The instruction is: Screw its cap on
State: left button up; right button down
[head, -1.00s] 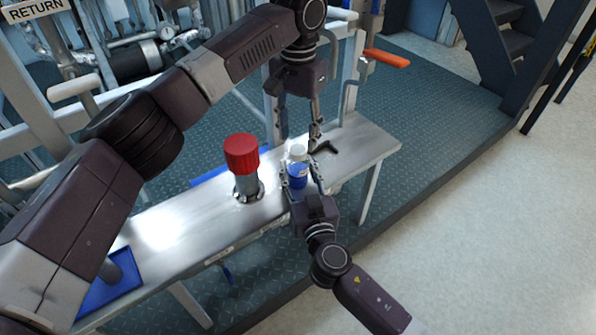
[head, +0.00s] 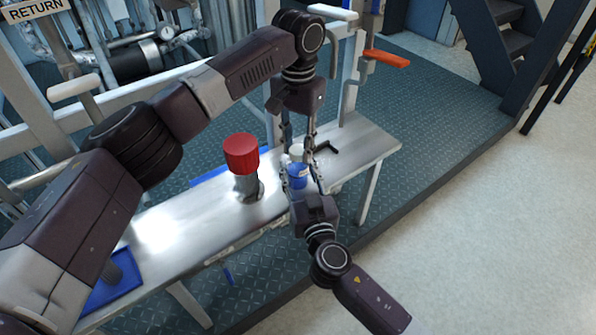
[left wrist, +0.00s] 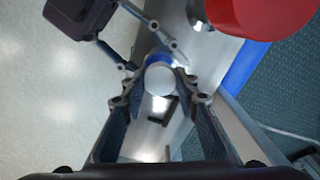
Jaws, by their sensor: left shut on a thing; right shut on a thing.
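A small bottle with blue contents (head: 298,176) is upright above the steel bench, between the fingers of my right gripper (head: 301,172). The right gripper comes from the front and is shut on the bottle. The white cap (head: 297,151) sits at the bottle's top; it also shows in the left wrist view (left wrist: 160,79). My left gripper (head: 298,147) points down from above, its fingers on both sides of the cap, shut on it. In the left wrist view, the left fingertips (left wrist: 160,88) flank the cap. The thread between cap and bottle is hidden.
A red-topped fitting (head: 241,154) stands on the steel bench (head: 190,222), left of the bottle. A black angled tool (head: 326,147) lies behind and right. A blue tray (head: 128,285) is at the bench's near left end. An orange handle (head: 387,58) sticks out behind.

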pick_arm(q)
grip_shut()
jog(key=o, duration=1.2)
grip_release()
jog(key=shift+r, duration=0.1)
notch_tip(320, 180, up, 7)
jog(key=shift+r, duration=0.15)
pick_arm(e)
jog(key=c, duration=1.1)
grip_release()
jog(key=shift+c, duration=0.2)
